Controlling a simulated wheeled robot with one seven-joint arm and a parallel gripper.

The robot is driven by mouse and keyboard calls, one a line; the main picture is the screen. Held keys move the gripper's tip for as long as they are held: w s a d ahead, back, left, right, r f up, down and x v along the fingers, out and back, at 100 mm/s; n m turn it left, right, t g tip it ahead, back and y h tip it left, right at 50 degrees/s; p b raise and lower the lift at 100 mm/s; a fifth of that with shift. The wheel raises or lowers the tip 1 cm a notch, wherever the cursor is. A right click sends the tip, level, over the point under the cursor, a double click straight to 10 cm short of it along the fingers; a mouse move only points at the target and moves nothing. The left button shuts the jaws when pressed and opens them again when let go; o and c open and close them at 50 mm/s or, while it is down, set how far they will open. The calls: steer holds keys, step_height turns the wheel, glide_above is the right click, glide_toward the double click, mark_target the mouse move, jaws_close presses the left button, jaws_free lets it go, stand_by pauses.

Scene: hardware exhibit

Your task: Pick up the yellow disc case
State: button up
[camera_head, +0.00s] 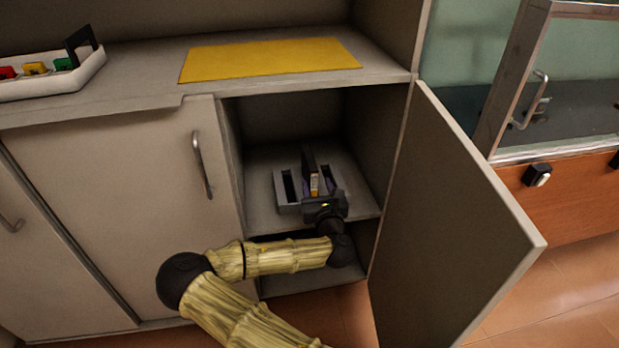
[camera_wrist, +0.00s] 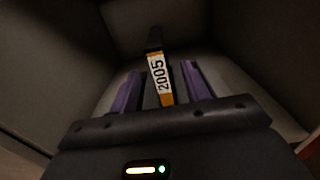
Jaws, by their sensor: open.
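The disc case stands upright inside the open cabinet, dark-bodied with a white "2005" label and a yellow-orange spine (camera_head: 314,186). In the wrist view its labelled spine (camera_wrist: 160,76) faces me, near the middle. It stands at a grey slotted holder (camera_head: 287,192) on the cabinet shelf. My gripper (camera_head: 318,190) reaches into the cabinet in front of the case. Its jaws are open, with the purple-faced fingers (camera_wrist: 162,88) appearing on either side of the case, with gaps between. The case's lower part is hidden by the gripper body in the wrist view.
The open cabinet door (camera_head: 445,210) stands to the right of my arm. Cabinet walls close in on both sides. On the counter above are a yellow mat (camera_head: 270,60) and a white tray (camera_head: 50,88) with small coloured items. A closed door (camera_head: 125,190) is left.

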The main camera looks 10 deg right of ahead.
mark_target(315, 180)
steer(key=shift+w+b, duration=0.4)
steer(key=shift+w, duration=1.25)
steer(key=shift+w+f+b, duration=0.1)
steer(key=shift+w+b, duration=0.15)
steer(key=shift+b, duration=0.05)
steer(key=w+b, duration=0.2)
steer(key=w, duration=0.2)
steer(key=shift+w+f, duration=0.1)
steer(key=shift+w, duration=0.25)
jaws_close()
steer(key=shift+r, duration=0.25)
